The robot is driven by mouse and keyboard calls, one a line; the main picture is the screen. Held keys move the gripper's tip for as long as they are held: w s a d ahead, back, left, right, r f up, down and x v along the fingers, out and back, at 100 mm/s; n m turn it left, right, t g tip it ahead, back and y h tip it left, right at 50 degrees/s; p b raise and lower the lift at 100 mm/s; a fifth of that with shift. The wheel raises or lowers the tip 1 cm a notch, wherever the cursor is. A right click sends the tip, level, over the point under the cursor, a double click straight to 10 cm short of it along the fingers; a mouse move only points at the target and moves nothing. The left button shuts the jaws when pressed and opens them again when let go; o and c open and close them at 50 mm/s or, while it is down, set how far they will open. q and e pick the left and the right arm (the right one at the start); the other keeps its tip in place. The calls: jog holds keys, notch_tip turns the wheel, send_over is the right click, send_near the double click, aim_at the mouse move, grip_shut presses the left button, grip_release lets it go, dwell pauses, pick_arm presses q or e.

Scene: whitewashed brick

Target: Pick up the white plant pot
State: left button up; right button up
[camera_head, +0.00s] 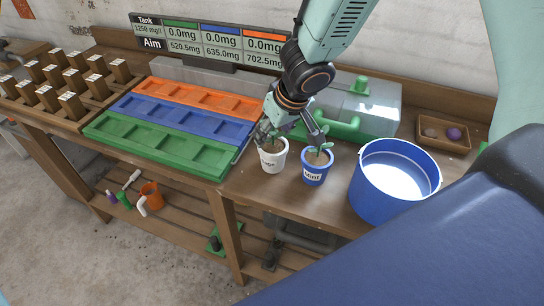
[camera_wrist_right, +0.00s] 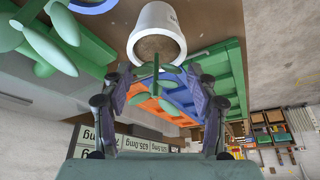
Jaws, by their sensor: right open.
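The white plant pot (camera_head: 272,160) stands upright on the wooden bench with a small green seedling in it; its label is partly readable. In the right wrist view the white pot (camera_wrist_right: 157,18) appears at the top centre, with its soil and seedling facing the camera. My right gripper (camera_head: 290,124) is just above the pot, tilted. In the wrist view its spread fingers (camera_wrist_right: 162,76) lie on both sides of the seedling, with the pot's rim beyond the fingertips. The gripper is open and holds nothing. My left gripper is not in view.
A blue pot labelled Mint (camera_head: 315,169) stands close right of the white one. A blue bucket (camera_head: 365,190) is further right. Green, blue and orange trays (camera_head: 145,148) lie left. A grey tank (camera_head: 375,105) with green fittings is behind. The bench's front edge is near the pots.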

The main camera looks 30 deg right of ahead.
jog(key=x, duration=0.1)
jog(key=b+x, duration=0.1)
jog(key=x, duration=0.1)
jog(key=shift+w+d+r, duration=0.15)
jog(key=shift+w, duration=0.1)
jog(key=shift+w+d+f, duration=0.1)
jog(key=shift+d+f, duration=0.05)
jog(key=shift+f, duration=0.05)
jog(key=shift+s+r, duration=0.2)
jog(key=shift+s, duration=0.05)
jog(key=shift+s+a+r, duration=0.2)
jog(key=shift+s, duration=0.05)
jog(key=shift+c, duration=1.3)
jog(key=shift+w+f, duration=0.15)
jog(key=shift+w, duration=0.15)
jog(key=c, duration=0.3)
jog(key=shift+w+d+f, duration=0.15)
jog(key=shift+d, duration=0.05)
jog(key=c, duration=0.3)
jog(key=shift+s+a+r, duration=0.1)
jog(key=shift+s+r, duration=0.15)
jog(key=shift+s, duration=0.1)
grip_shut()
jog(key=shift+w+f, duration=0.1)
jog(key=shift+w, duration=0.2)
